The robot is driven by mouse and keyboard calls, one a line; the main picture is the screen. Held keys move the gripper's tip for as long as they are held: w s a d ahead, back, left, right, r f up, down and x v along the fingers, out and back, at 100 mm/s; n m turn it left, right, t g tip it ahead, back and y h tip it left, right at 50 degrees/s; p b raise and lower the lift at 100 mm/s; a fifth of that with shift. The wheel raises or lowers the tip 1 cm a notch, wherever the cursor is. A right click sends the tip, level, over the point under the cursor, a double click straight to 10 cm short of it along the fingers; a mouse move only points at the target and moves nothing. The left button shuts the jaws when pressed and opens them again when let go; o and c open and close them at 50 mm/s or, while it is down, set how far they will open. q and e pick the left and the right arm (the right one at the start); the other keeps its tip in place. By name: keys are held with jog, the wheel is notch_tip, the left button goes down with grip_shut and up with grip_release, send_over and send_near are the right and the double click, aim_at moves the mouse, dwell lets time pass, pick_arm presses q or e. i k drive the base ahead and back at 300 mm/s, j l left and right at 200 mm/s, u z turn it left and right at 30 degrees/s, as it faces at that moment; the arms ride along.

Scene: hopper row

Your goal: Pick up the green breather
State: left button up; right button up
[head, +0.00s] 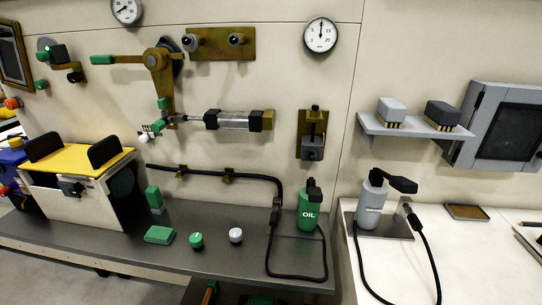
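A small round green piece with a pale marking on top, which looks like the green breather (196,241), stands on the dark grey bench (215,262). A similar white or grey round piece (235,235) stands a little to its right, apart from it. A flat green block (159,234) lies to its left, also apart. Neither of my grippers shows in the head view.
A green oil can (308,210) and a black hose (300,277) sit to the right on the bench. An upright green block (153,197) and a yellow-topped box (80,165) stand left. A cylinder (235,119) is mounted on the wall above. The bench front is mostly clear.

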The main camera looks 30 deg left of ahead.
aim_at(196, 241)
jog(key=u, duration=1.55)
